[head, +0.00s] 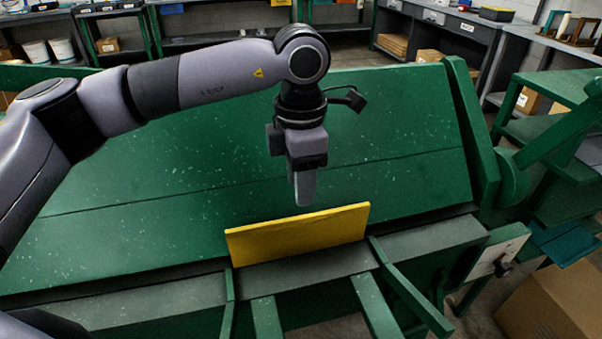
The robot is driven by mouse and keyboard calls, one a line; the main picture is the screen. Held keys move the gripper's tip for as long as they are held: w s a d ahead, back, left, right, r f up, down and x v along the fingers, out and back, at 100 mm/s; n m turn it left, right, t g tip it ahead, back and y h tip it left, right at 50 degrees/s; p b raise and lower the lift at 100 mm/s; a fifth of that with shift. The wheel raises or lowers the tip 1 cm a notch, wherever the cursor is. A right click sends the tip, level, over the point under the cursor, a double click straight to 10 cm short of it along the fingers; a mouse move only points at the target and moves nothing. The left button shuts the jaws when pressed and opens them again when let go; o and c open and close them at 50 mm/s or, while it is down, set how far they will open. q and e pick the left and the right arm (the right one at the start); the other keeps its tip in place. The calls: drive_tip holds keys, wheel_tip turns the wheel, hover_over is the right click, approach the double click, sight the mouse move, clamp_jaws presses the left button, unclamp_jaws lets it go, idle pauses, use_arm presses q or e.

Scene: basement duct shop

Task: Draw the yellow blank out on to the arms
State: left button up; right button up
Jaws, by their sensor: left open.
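The yellow blank (298,236) is a flat panel standing on its long edge, tilted, at the front of the green machine (150,190). Its lower edge is by the grey front ledge (305,270). Two green arms, a left one (267,318) and a right one (376,305), stick out from the ledge toward me. My left gripper (304,200) points down just above and behind the blank's top edge, seemingly apart from it. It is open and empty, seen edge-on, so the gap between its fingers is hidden. My right gripper is not in view.
A green brace (412,300) slants out at the right of the arms. A small panel with a dark knob (500,265) is on the machine's right end. A cardboard box (555,305) stands on the floor at lower right. Green shelving (560,130) is close on the right.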

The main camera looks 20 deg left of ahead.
sight(301, 216)
use_arm(q)
wheel_tip(301, 216, down, 7)
drive_tip(key=shift+r+p, duration=0.15)
drive_tip(key=shift+p, duration=0.25)
clamp_jaws()
